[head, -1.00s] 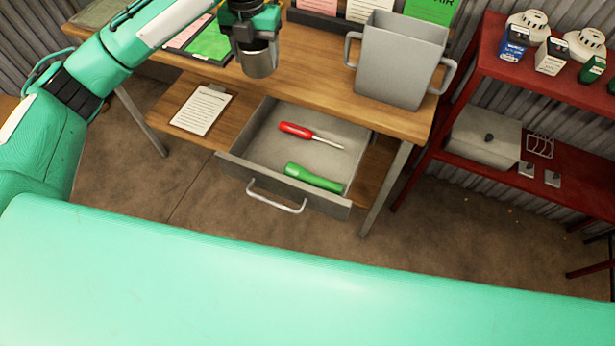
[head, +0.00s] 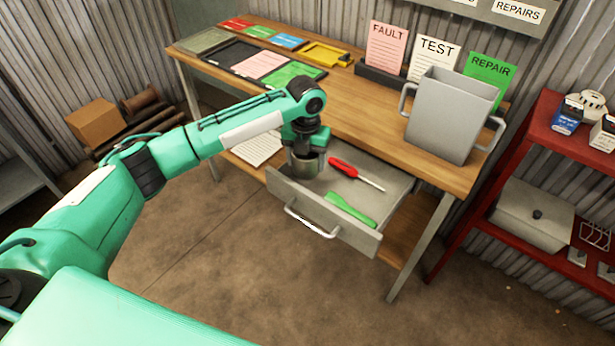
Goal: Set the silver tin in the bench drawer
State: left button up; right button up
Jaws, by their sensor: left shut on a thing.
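The silver tin (head: 305,167) is held upright in my left gripper (head: 306,152), which is shut on it. Gripper and tin are over the left part of the open bench drawer (head: 352,235). I cannot tell whether the tin's base touches the drawer floor. The drawer is pulled out under the wooden bench and holds a red screwdriver (head: 343,168) and a green-handled tool (head: 350,209), both to the right of the tin. My right gripper is not in view.
A large grey two-handled container (head: 450,118) stands on the bench's right end. Cards and trays lie along the bench's left. A clipboard (head: 258,148) lies on the shelf left of the drawer. A red shelf unit (head: 520,150) stands at right.

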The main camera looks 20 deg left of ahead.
aim_at(306, 178)
pick_arm(q)
jog(key=shift+f, duration=3.55)
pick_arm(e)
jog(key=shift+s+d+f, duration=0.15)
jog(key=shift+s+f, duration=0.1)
pick_arm(q)
jog(key=shift+f, duration=0.1)
jog(key=o, duration=1)
notch_tip(306, 178, up, 11)
jog(key=shift+f, duration=0.1)
jog(key=shift+r, duration=0.75)
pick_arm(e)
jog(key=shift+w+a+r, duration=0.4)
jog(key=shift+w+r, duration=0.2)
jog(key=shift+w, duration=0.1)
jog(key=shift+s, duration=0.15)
